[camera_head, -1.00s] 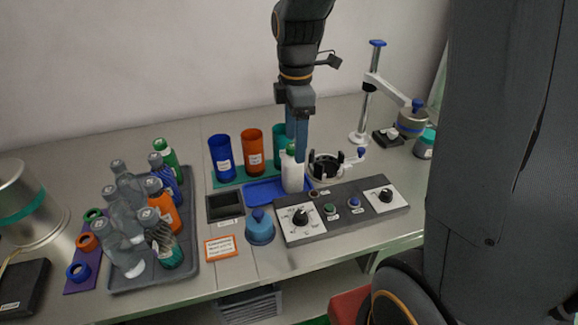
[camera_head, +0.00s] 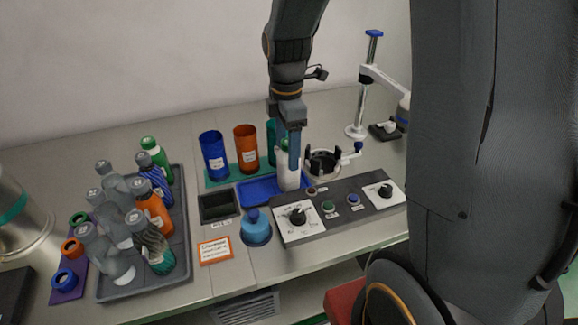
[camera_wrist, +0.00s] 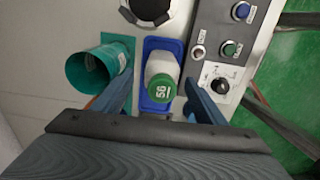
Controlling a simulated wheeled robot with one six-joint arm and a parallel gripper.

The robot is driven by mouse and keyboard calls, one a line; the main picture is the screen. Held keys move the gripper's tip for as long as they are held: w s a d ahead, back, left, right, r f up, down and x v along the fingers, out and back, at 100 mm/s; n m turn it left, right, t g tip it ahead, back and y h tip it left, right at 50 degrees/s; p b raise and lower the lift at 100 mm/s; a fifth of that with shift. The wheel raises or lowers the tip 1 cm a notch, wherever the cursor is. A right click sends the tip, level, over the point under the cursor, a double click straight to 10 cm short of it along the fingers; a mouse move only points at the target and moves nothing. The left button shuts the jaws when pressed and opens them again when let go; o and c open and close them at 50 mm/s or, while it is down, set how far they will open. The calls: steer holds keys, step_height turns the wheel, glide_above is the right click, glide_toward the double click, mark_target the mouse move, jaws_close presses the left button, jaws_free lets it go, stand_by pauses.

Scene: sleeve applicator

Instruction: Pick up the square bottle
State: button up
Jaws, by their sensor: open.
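A white bottle with a green cap (camera_head: 285,178) stands upright on the blue tray (camera_head: 258,190). In the wrist view the bottle (camera_wrist: 160,67) shows from above, its green cap (camera_wrist: 160,88) nearest the camera; whether its body is square is hard to tell. My gripper (camera_head: 291,160) is open over the bottle and hides part of it in the head view. In the wrist view its blue fingers (camera_wrist: 158,100) stand apart to the left and right of the bottle, with a gap visible on each side.
A teal cup (camera_wrist: 90,70) stands close to the left finger in the wrist view. A control panel (camera_head: 335,208) and a black-pronged ring fixture (camera_head: 323,162) are near the bottle. Blue (camera_head: 214,155) and orange (camera_head: 246,148) cups stand left. A grey tray (camera_head: 185,255) holds several bottles.

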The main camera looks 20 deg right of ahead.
steer(key=shift+s+d+f+p, duration=0.1)
steer(key=shift+f+p, duration=0.2)
steer(key=shift+f, duration=1.6)
steer(key=shift+c, duration=0.5)
steer(key=c, duration=1.3)
steer(key=shift+r, duration=0.15)
